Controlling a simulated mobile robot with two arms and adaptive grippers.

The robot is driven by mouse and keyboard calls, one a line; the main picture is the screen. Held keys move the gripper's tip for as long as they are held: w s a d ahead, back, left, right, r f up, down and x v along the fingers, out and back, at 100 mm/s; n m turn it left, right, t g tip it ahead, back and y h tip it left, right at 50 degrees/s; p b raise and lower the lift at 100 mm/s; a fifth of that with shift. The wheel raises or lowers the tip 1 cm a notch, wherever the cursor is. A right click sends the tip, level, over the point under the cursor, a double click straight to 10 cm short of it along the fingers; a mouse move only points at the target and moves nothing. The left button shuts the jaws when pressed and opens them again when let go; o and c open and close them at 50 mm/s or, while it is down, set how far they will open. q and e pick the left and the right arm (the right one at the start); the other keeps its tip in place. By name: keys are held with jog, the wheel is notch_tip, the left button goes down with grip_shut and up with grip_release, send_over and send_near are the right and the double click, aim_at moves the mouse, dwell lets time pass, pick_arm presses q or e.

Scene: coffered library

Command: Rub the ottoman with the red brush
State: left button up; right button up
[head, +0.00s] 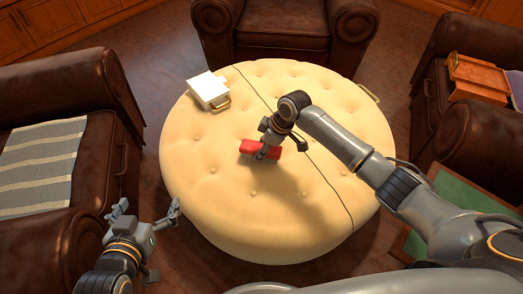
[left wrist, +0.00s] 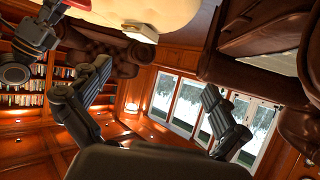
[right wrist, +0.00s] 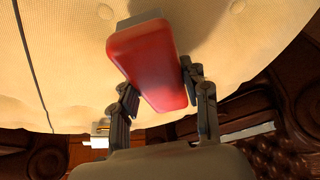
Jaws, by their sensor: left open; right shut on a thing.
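The round cream tufted ottoman (head: 215,200) stands in the middle of the head view. The red brush (head: 246,147) is at the ottoman's top, near its middle. My right gripper (head: 268,150) is shut on the brush, with a finger on each side of its red body (right wrist: 152,62) in the right wrist view. The brush's grey-white end is turned to the ottoman's surface (right wrist: 75,60); I cannot tell whether it touches. My left gripper (head: 150,215) is open and empty, left of the ottoman's near edge. Its spread fingers show in the left wrist view (left wrist: 155,115).
A white box-like item (head: 208,90) with a brass handle lies on the ottoman's far left. Brown leather armchairs (head: 75,85) surround it, one with a striped blanket (head: 40,160). A wooden tray (head: 476,78) rests on the right chair. A dark seam crosses the ottoman.

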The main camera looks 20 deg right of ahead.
jog(key=shift+s+r+p, duration=0.1)
jog(key=shift+r+p, duration=0.25)
jog(key=shift+p, duration=0.15)
jog(key=shift+r+p, duration=0.35)
jog(key=shift+p, duration=0.15)
jog(key=shift+r+p, duration=0.75)
jog(key=shift+p, duration=0.1)
pick_arm(q)
jog(key=shift+s+a+f+g+y+p, duration=0.45)
jog(key=shift+s+a+f+g, duration=0.5)
jog(key=shift+s+f+g, duration=1.7)
jog(key=shift+s+a+f+g+y+p, duration=0.25)
jog(key=shift+s+a+g+y, duration=1.05)
jog(key=shift+s, duration=2.9)
pick_arm(e)
jog(key=shift+r, duration=0.55)
jog(key=shift+r+p, duration=0.35)
jog(key=shift+p, duration=0.05)
jog(key=shift+r+p, duration=0.45)
jog(key=shift+p, duration=0.05)
pick_arm(q)
notch_tip(320, 180, down, 9)
jog(key=w+d+g+h, duration=0.1)
jog(key=shift+w+d+n+p, duration=0.2)
jog(key=shift+d+n+p, duration=0.15)
jog(key=shift+p, duration=0.1)
pick_arm(e)
jog(key=shift+r, duration=0.35)
pick_arm(q)
jog(key=shift+g, duration=0.25)
